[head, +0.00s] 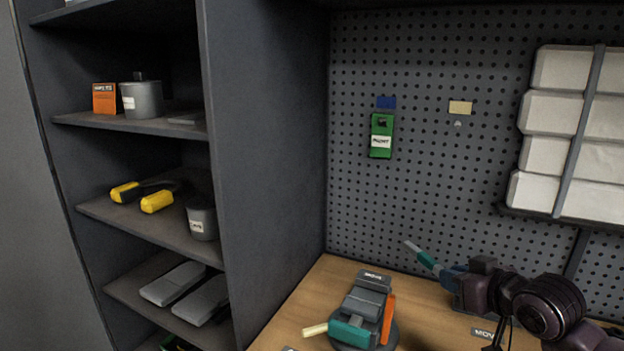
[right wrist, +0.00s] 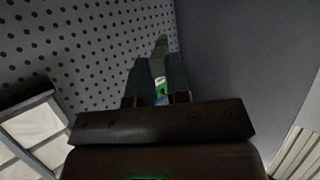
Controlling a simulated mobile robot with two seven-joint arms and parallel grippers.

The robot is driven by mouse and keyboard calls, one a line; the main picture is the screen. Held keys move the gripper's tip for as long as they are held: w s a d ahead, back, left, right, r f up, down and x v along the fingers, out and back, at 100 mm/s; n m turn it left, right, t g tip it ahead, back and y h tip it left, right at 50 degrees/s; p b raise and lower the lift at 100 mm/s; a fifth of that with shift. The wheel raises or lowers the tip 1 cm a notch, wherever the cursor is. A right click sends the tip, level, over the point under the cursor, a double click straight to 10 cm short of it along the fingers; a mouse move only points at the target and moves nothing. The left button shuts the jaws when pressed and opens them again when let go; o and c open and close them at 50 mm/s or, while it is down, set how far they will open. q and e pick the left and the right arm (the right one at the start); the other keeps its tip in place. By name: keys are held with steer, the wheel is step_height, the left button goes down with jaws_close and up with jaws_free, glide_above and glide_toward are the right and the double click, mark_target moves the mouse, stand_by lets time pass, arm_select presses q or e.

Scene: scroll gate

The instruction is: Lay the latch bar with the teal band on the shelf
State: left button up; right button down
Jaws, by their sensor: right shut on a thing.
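My right gripper (head: 447,272) is shut on the latch bar with the teal band (head: 426,258) above the bench, at lower right in the head view. The bar is a slim grey piece. It points up and to the left, tilted, with its grey end free and the teal band near the fingers. In the right wrist view the bar (right wrist: 161,50) stands out between the two fingers (right wrist: 162,88); its held part is mostly hidden. The shelf unit at left has several dark shelves, among them a middle shelf (head: 120,212). My left gripper is not in view.
A grey device (head: 367,300) with teal, orange and cream parts stands on the wooden bench (head: 300,310). Yellow-handled tools (head: 157,201) and a grey cup (head: 202,222) occupy the middle shelf. A dark upright panel (head: 265,150) separates the shelves from the pegboard (head: 430,200).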

steer(key=s+a+f+m+t+h, duration=0.1)
steer(key=s+a+f+m+h, duration=0.3)
steer(key=s+f, duration=0.3)
steer(key=shift+s+a+f+h, duration=0.4)
steer(key=shift+a+f+h, duration=0.1)
steer(key=shift+f, duration=1.15)
steer(key=shift+s, duration=0.1)
stand_by(0.5)
